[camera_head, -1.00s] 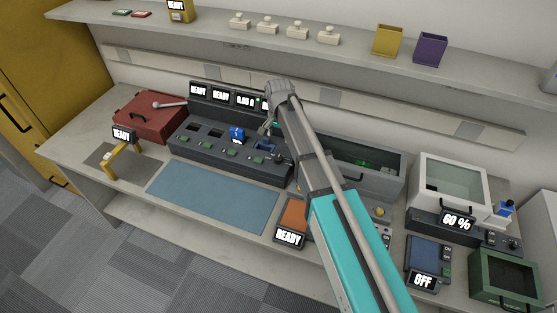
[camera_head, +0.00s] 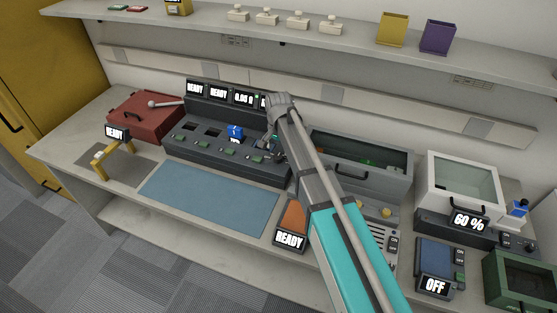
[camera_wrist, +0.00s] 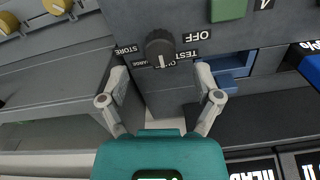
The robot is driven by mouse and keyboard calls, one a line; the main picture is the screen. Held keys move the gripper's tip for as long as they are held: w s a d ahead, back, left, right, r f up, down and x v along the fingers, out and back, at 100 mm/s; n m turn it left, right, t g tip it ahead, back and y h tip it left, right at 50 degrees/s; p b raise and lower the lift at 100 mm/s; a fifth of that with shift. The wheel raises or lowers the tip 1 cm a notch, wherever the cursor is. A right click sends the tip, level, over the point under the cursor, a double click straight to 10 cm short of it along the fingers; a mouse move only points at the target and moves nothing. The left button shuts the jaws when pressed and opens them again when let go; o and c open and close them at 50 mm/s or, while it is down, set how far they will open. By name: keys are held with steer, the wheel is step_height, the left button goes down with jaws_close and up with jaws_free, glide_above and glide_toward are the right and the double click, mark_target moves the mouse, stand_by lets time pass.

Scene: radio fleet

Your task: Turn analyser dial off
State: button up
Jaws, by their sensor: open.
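The analyser is the long dark grey console (camera_head: 185,148) with several bays and small screens along its back. Its black dial (camera_wrist: 160,44) shows in the wrist view, on the panel ahead of my gripper. Labels STORE, TEST and OFF surround the dial, with others partly covered. Its white mark points down in the picture, away from OFF (camera_wrist: 197,37); I cannot tell the exact label it meets. My gripper (camera_wrist: 161,74) is open and empty. Its fingers are on either side of the dial's line, apart from the dial. In the head view my gripper (camera_head: 273,138) covers the console's right end.
A blue radio (camera_head: 235,132) stands in a console bay. A grey box with a glass lid (camera_head: 355,170) is right of the console. A blue mat (camera_head: 207,195) lies in front. A red case (camera_head: 146,115) is at left. The shelf runs overhead.

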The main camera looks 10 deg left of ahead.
mark_target(278, 156)
steer(key=shift+f+b, duration=1.55)
steer(key=shift+f, duration=0.3)
steer(key=shift+c, duration=0.2)
jaws_close()
